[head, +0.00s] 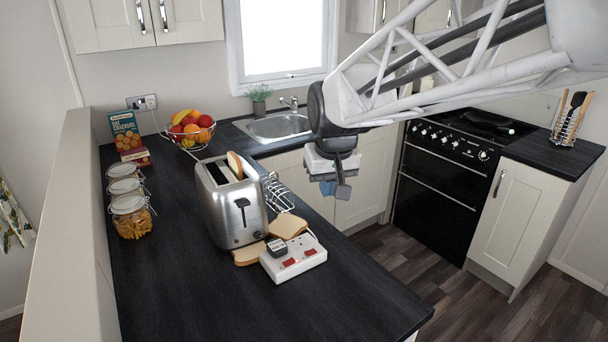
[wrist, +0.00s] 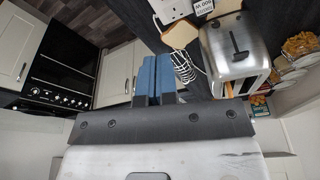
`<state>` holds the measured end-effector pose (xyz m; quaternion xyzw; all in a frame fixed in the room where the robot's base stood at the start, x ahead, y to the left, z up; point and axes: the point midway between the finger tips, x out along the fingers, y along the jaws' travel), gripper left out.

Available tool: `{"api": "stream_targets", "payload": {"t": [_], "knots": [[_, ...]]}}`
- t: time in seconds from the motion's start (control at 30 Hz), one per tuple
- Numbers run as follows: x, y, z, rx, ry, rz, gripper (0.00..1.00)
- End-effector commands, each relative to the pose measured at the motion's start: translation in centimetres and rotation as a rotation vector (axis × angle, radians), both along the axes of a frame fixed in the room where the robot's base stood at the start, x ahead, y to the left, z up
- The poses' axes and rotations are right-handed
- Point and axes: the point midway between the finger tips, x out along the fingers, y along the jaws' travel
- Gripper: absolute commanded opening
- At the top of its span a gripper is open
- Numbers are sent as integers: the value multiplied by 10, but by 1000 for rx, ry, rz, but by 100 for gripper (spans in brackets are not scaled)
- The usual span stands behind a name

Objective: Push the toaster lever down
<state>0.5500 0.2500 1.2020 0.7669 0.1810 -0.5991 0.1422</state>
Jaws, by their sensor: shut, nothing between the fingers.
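The silver toaster (head: 222,215) stands upright on the dark counter, with a slice of bread (head: 235,165) sticking out of its top. Its black lever (head: 243,203) is on the end facing the head camera, high in its slot. The toaster (wrist: 225,65) and the lever (wrist: 240,56) also show in the wrist view, upside down. My gripper (head: 328,188) is shut and empty, in the air to the right of the toaster and apart from it. Its blue fingertips (wrist: 155,75) lie together in the wrist view.
A white socket block (head: 293,262) and bread slices (head: 288,226) lie in front of the toaster. A wire rack (head: 276,193) stands at its right. Jars (head: 131,215) line the left, and a fruit bowl (head: 190,130) is behind. The front counter (head: 210,300) is clear.

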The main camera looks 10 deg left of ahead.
Motion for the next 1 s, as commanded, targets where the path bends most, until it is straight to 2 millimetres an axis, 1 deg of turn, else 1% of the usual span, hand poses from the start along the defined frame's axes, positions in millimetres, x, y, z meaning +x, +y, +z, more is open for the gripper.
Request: {"api": "stream_targets", "payload": {"t": [0.03, 0.3, 0.5, 0.6, 0.7, 0.8, 0.9, 1.0], "knots": [[6, 14, -1, 0, 1, 19, 0], [30, 86, -7, 1, 0, 107, 0], [42, 140, -13, 2, -1, 170, 0], [45, 164, -16, 3, -3, 196, 0], [47, 182, -19, 3, -2, 216, 0], [49, 194, -20, 4, -3, 229, 0], [50, 200, -22, 4, -3, 236, 0], [50, 203, -22, 5, -4, 239, 0]]}}
